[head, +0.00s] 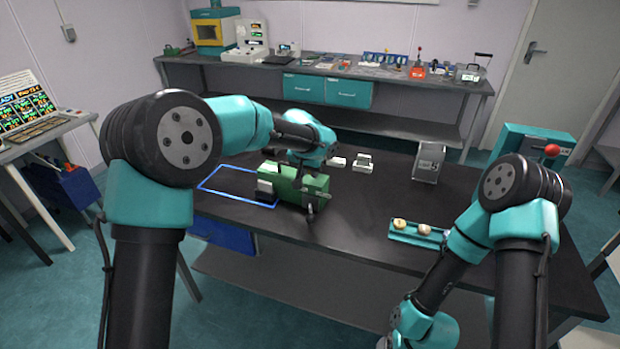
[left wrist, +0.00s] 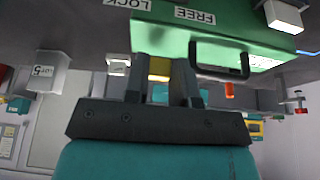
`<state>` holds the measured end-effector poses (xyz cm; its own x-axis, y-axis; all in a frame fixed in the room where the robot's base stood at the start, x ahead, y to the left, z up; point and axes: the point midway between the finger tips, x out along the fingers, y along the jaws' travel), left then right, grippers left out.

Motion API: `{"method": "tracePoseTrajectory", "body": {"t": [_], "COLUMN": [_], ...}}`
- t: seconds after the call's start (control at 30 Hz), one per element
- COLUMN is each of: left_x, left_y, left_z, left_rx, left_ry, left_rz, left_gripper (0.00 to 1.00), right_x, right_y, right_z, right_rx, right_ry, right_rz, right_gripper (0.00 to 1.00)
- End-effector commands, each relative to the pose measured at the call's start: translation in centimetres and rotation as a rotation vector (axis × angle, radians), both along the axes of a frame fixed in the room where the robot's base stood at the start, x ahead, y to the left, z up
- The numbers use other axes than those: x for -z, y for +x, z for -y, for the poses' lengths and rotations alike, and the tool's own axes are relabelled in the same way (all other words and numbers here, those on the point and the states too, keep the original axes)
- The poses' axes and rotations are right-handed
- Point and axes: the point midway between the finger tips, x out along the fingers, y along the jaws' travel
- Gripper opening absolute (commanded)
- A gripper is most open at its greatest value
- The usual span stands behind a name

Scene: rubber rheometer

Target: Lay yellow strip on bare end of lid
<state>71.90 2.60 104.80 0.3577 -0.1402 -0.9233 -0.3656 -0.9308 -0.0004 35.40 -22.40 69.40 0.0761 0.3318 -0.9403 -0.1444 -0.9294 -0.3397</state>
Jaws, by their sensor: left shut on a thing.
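A green box with a lid (head: 290,184) stands on the dark table, left of the middle in the head view. My left gripper (left wrist: 168,66) is shut on the yellow strip (left wrist: 160,69), of which only a small part shows between the fingers. In the head view my left gripper is over the green box, mostly hidden by its own wrist. I cannot tell whether the strip touches the lid. My right gripper is out of view below the frame.
A blue outline (head: 222,177) marks the table left of the box. White blocks (head: 362,160) and a grey box (head: 429,162) stand behind and right. A teal tray (head: 400,238) with round samples lies at right. The table between box and tray is clear.

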Motion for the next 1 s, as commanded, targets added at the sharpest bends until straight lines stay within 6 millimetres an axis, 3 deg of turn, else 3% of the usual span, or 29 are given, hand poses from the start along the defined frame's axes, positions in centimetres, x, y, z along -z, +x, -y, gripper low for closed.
{"method": "tracePoseTrajectory", "body": {"t": [0.43,0.7,1.0], "left_x": [0.1,3.4,3.6], "left_y": [0.9,0.7,0.7], "left_z": [-0.1,-0.1,0.0], "left_rx": [0.0,0.001,0.001], "left_ry": [0.0,0.0,-0.001], "left_rz": [0.001,-0.001,0.0], "left_gripper": [0.02,0.02,0.02], "right_x": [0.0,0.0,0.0], "right_y": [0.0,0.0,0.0], "right_z": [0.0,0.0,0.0], "right_rx": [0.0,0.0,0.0], "right_ry": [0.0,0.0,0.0], "right_rz": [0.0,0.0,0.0], "right_gripper": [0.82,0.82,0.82]}}
